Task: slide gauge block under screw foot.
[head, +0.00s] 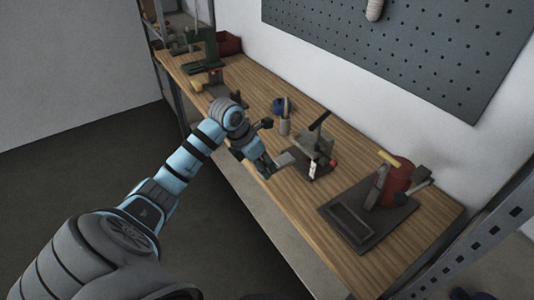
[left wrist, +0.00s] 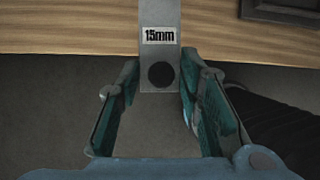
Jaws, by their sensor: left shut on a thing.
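The gauge block is a flat grey bar (left wrist: 161,13) with a "15mm" label and a dark round spot in the left wrist view. My left gripper (left wrist: 160,77) is shut on its near end, one finger on each side. In the head view the gripper (head: 267,165) holds the block (head: 285,159) at the bench's front edge. The block's far end points toward a grey fixture (head: 314,146) with a black lever, a red knob and a white label. The screw foot is too small to make out, and I cannot tell whether the block touches the fixture. My right gripper is not in view.
The wooden bench (head: 350,128) runs diagonally below a pegboard (head: 400,45). A green machine (head: 207,52) is at the far left.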

